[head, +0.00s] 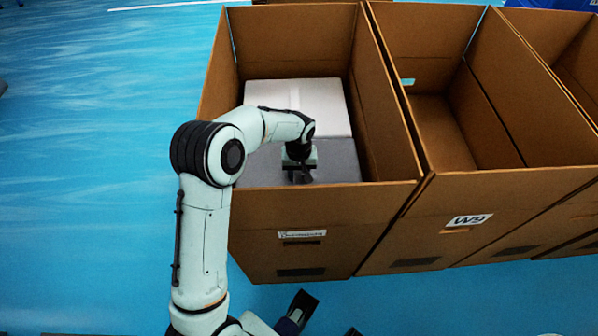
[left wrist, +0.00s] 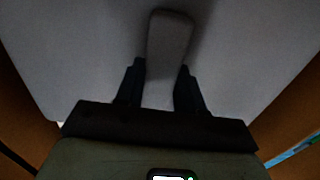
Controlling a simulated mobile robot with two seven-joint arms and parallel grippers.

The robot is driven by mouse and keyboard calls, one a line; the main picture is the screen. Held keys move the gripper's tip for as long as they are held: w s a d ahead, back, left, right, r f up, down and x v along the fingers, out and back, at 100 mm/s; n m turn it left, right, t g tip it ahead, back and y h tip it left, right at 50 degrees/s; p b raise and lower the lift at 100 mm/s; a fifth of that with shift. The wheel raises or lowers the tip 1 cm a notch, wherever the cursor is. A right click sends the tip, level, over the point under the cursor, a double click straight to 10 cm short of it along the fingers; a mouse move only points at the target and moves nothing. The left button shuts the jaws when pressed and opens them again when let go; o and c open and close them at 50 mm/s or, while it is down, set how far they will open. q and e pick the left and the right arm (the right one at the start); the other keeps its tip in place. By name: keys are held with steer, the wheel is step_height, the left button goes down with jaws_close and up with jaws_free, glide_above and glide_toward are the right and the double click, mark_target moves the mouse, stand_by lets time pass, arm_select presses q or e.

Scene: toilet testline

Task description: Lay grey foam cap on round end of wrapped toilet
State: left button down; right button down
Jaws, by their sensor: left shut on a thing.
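My left gripper (head: 301,177) reaches down into the near-left cardboard box, over the grey foam (head: 343,158) in its near part. In the left wrist view the gripper (left wrist: 160,72) is shut on a raised grey tab (left wrist: 170,42). The tab stands on a broad flat grey foam face (left wrist: 90,50), which I take to be the grey foam cap. Its underside is hidden, and I cannot tell whether it is clear of what lies below. The wrapped toilet is not recognisable in either view.
A pale foam block (head: 300,100) fills the far part of the same box (head: 320,215), whose tall walls surround my gripper. A second open box (head: 440,135), labelled W9, stands to the right, and another beyond it. The blue floor (head: 90,150) at left is clear.

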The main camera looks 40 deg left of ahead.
arm_select(q)
steer(key=c, duration=0.6)
jaws_free()
step_height(320, 180, up, 14)
steer(key=shift+f+p, duration=0.25)
steer(key=shift+p, duration=0.8)
step_height(320, 180, down, 13)
steer(key=shift+r+b, duration=0.15)
steer(key=shift+b, duration=0.85)
steer(key=shift+f, duration=0.45)
steer(key=shift+r, duration=0.35)
